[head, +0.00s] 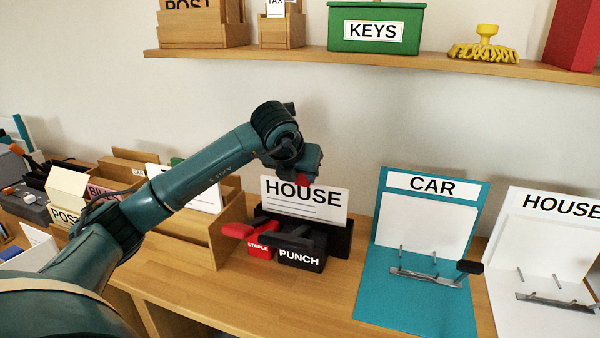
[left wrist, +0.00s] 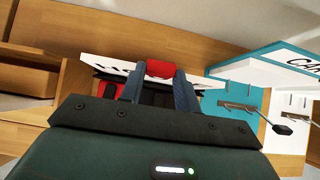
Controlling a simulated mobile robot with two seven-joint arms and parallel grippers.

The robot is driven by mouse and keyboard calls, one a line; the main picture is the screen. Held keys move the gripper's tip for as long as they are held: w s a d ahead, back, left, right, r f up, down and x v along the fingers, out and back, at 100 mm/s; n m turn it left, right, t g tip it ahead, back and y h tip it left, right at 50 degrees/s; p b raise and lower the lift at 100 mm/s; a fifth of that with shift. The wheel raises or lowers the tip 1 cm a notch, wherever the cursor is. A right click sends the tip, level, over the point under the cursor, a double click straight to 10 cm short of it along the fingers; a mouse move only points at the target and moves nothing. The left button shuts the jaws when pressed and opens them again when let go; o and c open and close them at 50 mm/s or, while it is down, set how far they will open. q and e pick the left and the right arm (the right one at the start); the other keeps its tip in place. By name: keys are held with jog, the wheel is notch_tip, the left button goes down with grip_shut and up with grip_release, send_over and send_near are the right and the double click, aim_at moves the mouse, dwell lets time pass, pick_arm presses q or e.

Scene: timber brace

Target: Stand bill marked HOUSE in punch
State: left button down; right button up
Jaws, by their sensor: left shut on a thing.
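The white bill marked HOUSE (head: 328,204) stands upright at the black punch (head: 300,259), its lower edge at the punch's dark rear part. Whether it is seated in the slot I cannot tell. My right gripper is in neither view.
A red stapler (head: 260,240) sits against the punch's left side. A teal CAR binder (head: 432,186) and a white HOUSE binder (head: 552,235) stand open at right. Wooden trays (head: 215,250) are at left. A shelf (head: 380,66) runs above.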

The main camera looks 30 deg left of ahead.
pick_arm(q)
jog(key=c, duration=0.9)
grip_release()
jog(key=shift+o, duration=0.2)
jog(key=o, duration=0.4)
notch_tip(320, 180, up, 8)
jog(key=p, duration=0.5)
